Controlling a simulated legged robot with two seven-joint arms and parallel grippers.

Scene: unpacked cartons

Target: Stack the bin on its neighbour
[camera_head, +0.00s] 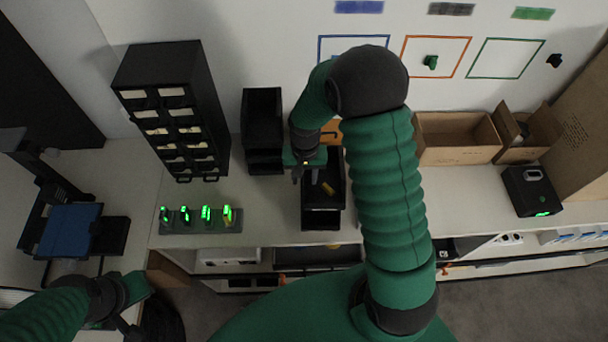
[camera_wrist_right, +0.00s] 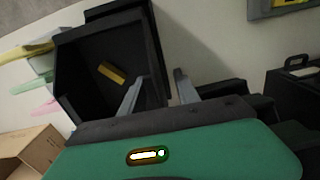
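A black open bin (camera_head: 322,217) stands on the counter in the middle of the head view, with a small yellow piece (camera_head: 328,188) inside. In the right wrist view this bin (camera_wrist_right: 85,80) is large and the yellow piece (camera_wrist_right: 111,74) lies on its floor. Another black bin (camera_head: 262,105) stands to its left and further back, apparently stacked on a lower one. My right gripper (camera_head: 308,172) is at the first bin's left wall. Its fingers (camera_wrist_right: 158,90) are apart, one over the bin's inside, the other outside the wall. My left gripper (camera_head: 130,328) is low at left, its fingers unclear.
A black drawer cabinet (camera_head: 172,105) stands at the left. A strip with green-lit devices (camera_head: 200,220) lies in front of it. Open cartons (camera_head: 458,138) and a black box (camera_head: 531,191) stand at right. An orange object (camera_head: 331,132) is partly hidden behind my right arm.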

